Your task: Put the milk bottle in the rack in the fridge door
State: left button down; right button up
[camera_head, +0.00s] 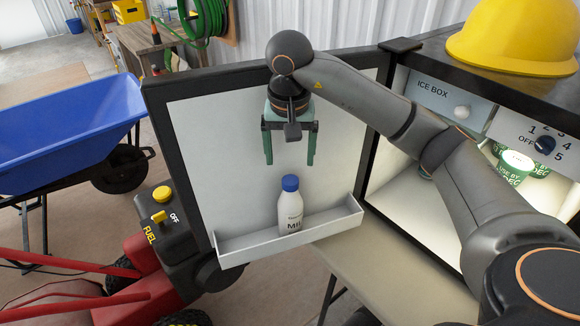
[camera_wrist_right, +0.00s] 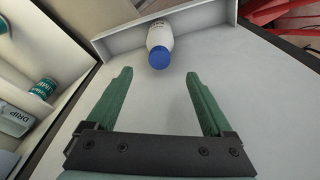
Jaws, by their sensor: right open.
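The white milk bottle (camera_head: 290,206) with a blue cap stands upright in the rack (camera_head: 246,241) on the inside of the open fridge door (camera_head: 205,128). Its lower end is hidden by the rack's front wall. My right gripper (camera_head: 289,162) hangs above the bottle, open and empty, its green fingers apart from the cap. In the right wrist view the bottle (camera_wrist_right: 159,44) shows beyond the open fingertips (camera_wrist_right: 160,75), with the rack (camera_wrist_right: 115,37) around its base. My left gripper is in neither view.
The lit fridge interior (camera_head: 400,170) at the right holds several green tubs (camera_head: 513,167) under an ice box (camera_head: 440,97). A yellow hard hat (camera_head: 515,38) sits on top. A blue wheelbarrow (camera_head: 65,125) and a red machine (camera_head: 150,262) stand left of the door.

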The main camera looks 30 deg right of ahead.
jog(key=shift+r, duration=0.5)
jog(key=s+a+f+m+g+y, duration=0.1)
jog(key=s+a+f+y, duration=0.15)
jog(key=a, duration=0.35)
jog(key=s+a+f+m+g+y, duration=0.1)
jog(key=a+f+y, duration=0.1)
jog(key=a+y, duration=0.35)
jog(key=s+a+f+m+g+y, duration=0.1)
jog(key=s+a+f, duration=0.15)
jog(key=a, duration=0.55)
jog(key=s+a+r+m+t+y, duration=0.1)
jog(key=a+r+m+t+y, duration=0.35)
jog(key=a+m+y, duration=0.7)
jog(key=w+d+f+m+t+h, duration=0.2)
jog(key=d+f+m+t+h, duration=0.4)
jog(key=m, duration=1.1)
jog(key=w+d+f+m+t+h, duration=0.2)
jog(key=d+f+m+t+h, duration=0.45)
jog(key=m, duration=1.05)
jog(key=s+d+f+m+g+h, duration=0.2)
jog(key=s+d+f+m+g, duration=0.1)
jog(key=s+f+m, duration=0.4)
jog(key=s+d+f+m+g+h, duration=0.2)
jog(key=s+f+m, duration=0.5)
jog(key=f, duration=0.6)
jog(key=shift+s+d+g+h, duration=0.4)
jog(key=shift+s+d+g, duration=0.2)
jog(key=shift+s+d, duration=0.1)
